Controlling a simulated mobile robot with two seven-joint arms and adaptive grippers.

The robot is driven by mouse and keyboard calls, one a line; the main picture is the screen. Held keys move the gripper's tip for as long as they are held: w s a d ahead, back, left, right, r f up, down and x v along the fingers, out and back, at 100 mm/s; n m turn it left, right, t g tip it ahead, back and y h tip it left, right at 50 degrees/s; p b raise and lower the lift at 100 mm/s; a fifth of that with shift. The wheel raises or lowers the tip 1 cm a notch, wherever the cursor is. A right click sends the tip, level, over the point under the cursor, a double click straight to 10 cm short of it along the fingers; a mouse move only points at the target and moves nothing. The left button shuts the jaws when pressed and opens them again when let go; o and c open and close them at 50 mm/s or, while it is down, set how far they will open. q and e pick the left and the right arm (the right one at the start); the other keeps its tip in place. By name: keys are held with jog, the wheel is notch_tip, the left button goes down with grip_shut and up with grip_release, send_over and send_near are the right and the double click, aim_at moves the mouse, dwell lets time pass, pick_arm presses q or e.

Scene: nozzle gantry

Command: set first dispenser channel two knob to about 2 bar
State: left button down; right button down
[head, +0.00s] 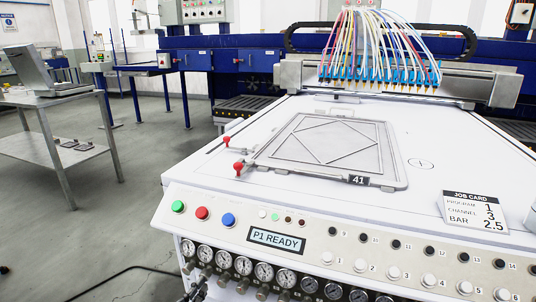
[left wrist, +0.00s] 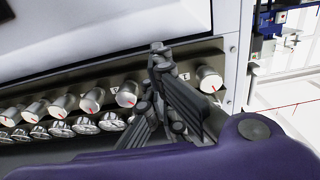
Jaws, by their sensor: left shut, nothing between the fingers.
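A row of silver regulator knobs with red marks runs along the machine's panel in the left wrist view, with round gauges beside it. One knob (left wrist: 210,78) shows right of my left gripper (left wrist: 160,48) and another knob (left wrist: 127,95) shows left of it. The fingers are shut and empty, and cover the panel between these two knobs. A knob there, possibly channel two, is hidden; contact cannot be told. In the head view my left gripper (head: 192,294) is partly visible at the bottom edge, below the left gauges (head: 205,253). The gauge needles are too small to read. My right gripper is out of view.
The display (head: 276,240) reads P1 READY. The job card (head: 474,211) reads program 1, channel 3, bar 2.5. Coloured buttons (head: 202,213) sit above the gauges. A frame marked 41 (head: 396,184) lies on the white bed. Open floor and a metal table (head: 50,143) are left.

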pick_arm(q)
jog(key=shift+w+d+r, duration=0.15)
jog(key=shift+d+r, duration=0.1)
jog(key=shift+d, duration=0.15)
jog(key=shift+r, duration=0.25)
jog(key=shift+d, duration=0.1)
dwell(0.3)
jog(key=shift+w+r+p, duration=0.1)
jog(key=shift+p, duration=0.25)
jog(key=shift+w+a+p, duration=0.1)
jog(key=shift+a+p, duration=0.15)
jog(key=shift+p, duration=0.05)
jog(key=shift+w+a+p, duration=0.2)
jog(key=shift+a+p, duration=0.15)
jog(key=shift+p, duration=0.1)
jog(key=shift+a, duration=0.15)
